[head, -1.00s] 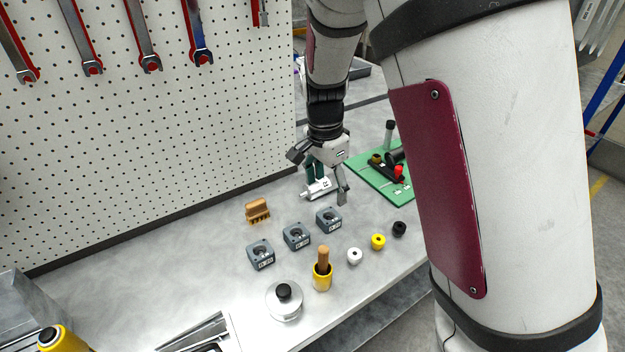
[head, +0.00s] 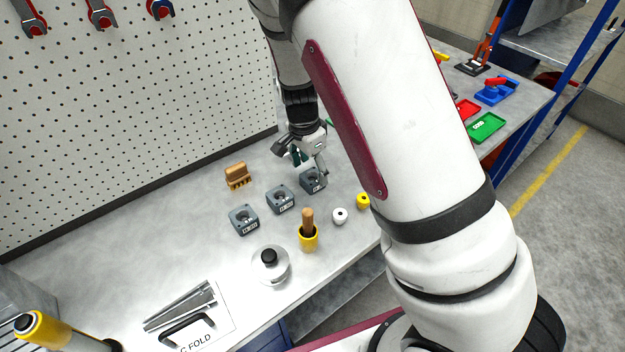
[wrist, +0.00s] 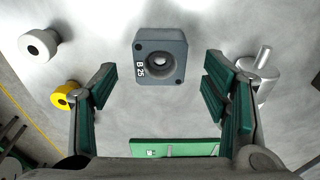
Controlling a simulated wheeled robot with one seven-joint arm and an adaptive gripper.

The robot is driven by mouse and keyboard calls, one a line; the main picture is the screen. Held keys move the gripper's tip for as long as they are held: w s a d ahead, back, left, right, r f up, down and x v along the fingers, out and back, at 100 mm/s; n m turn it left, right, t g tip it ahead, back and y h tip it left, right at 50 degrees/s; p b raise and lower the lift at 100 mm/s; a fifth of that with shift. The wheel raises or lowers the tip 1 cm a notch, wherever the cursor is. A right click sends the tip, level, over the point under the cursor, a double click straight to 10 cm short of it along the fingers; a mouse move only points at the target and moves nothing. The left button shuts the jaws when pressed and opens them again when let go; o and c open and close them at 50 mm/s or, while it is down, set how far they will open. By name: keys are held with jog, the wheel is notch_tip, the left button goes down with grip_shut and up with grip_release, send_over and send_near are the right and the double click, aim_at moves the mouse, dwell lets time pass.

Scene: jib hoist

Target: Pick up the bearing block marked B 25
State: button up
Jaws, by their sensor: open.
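The bearing block marked B 25 (wrist: 160,58) is a grey square block with a round bore. It lies ahead of my gripper in the wrist view, with its label legible. In the head view it appears to be the rightmost block (head: 313,181) of a row of three. My gripper (head: 303,160) is open just behind and above that block. In the wrist view my green-padded fingers (wrist: 160,88) are spread wide, with the block centred beyond their tips and not between them. The middle block (head: 280,200) and left block (head: 244,220) have labels too small to read.
A white knob (head: 339,216) and a yellow knob (head: 363,201) stand in front of the row.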

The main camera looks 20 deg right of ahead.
aim_at(313, 178)
jog(key=shift+w+d+f, duration=0.1)
jog(key=shift+d+f, duration=0.1)
jog(key=shift+f, duration=1.65)
grip_shut()
jog(key=shift+r, duration=0.1)
